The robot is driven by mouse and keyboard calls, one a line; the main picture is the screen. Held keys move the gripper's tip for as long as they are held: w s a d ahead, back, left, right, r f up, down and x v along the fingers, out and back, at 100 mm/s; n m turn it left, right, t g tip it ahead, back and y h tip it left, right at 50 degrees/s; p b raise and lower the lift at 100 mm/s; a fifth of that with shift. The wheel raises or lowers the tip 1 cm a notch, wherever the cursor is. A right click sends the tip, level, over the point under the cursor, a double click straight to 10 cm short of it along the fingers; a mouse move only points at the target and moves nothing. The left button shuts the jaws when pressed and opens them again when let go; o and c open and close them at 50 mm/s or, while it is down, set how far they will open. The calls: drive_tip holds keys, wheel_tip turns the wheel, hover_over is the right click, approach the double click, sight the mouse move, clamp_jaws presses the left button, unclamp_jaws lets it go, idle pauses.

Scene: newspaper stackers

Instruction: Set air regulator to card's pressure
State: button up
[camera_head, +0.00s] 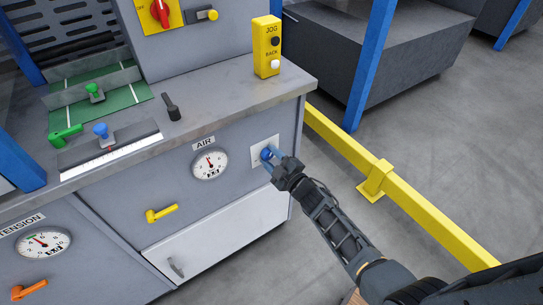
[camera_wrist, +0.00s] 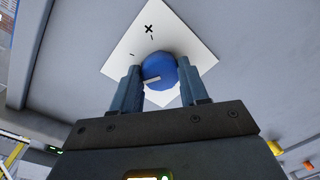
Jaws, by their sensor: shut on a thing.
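The blue air regulator knob (camera_head: 266,153) sits on a white square plate (camera_head: 257,142) on the front of the grey cabinet. My gripper (camera_head: 275,162) is shut on it, one finger on either side. In the wrist view the blue knob (camera_wrist: 158,71) shows a pale pointer mark, and the plate (camera_wrist: 190,38) carries a plus sign and small ticks. The AIR gauge (camera_head: 210,164) is left of the knob; its needle points up and a little left, but its numbers are too small to read. I see no pressure card that I can make out.
A yellow lever (camera_head: 161,213) is below the AIR gauge, above a white door (camera_head: 215,240). The TENSION gauge (camera_head: 43,242) is at lower left. A yellow JOG box (camera_head: 267,48) stands on the counter. A yellow rail (camera_head: 415,218) runs along the floor at right.

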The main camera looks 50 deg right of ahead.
drive_tip(key=shift+f, duration=0.1)
idle(0.4)
drive_tip(key=o, duration=1.1)
drive_tip(key=shift+c, duration=0.2)
drive_tip(key=v, duration=0.8)
